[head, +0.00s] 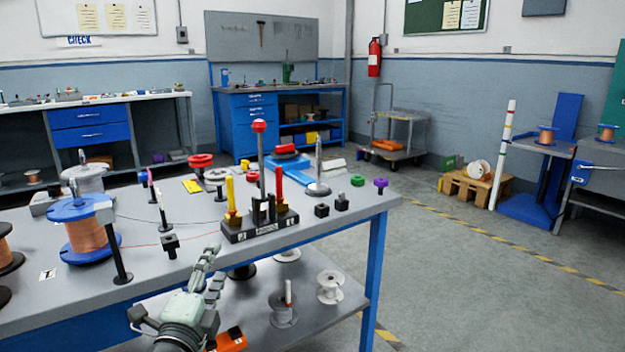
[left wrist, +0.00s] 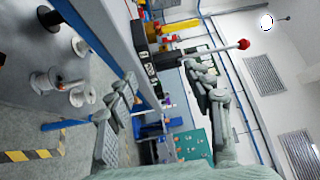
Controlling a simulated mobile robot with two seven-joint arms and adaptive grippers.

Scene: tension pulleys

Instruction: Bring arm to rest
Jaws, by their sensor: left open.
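A lever arm with a red ball knob (head: 259,127) stands about upright in a black base (head: 259,226) on the workbench (head: 330,224). A yellow post (head: 230,193) and a red post (head: 279,184) flank it. The red-knobbed arm also shows in the left wrist view (left wrist: 242,45), lying sideways across the picture. My left gripper (head: 217,262) is open and empty at the bench's front edge, below and in front of the base. In the left wrist view its fingers (left wrist: 165,92) are spread well apart, with nothing between them. My right gripper is not in view.
A blue spool of copper wire (head: 90,232), black posts and small knobs stand on the bench. White spools (head: 330,286) sit on the lower shelf. A blue cabinet bench (head: 255,128) and a cart (head: 397,135) stand behind.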

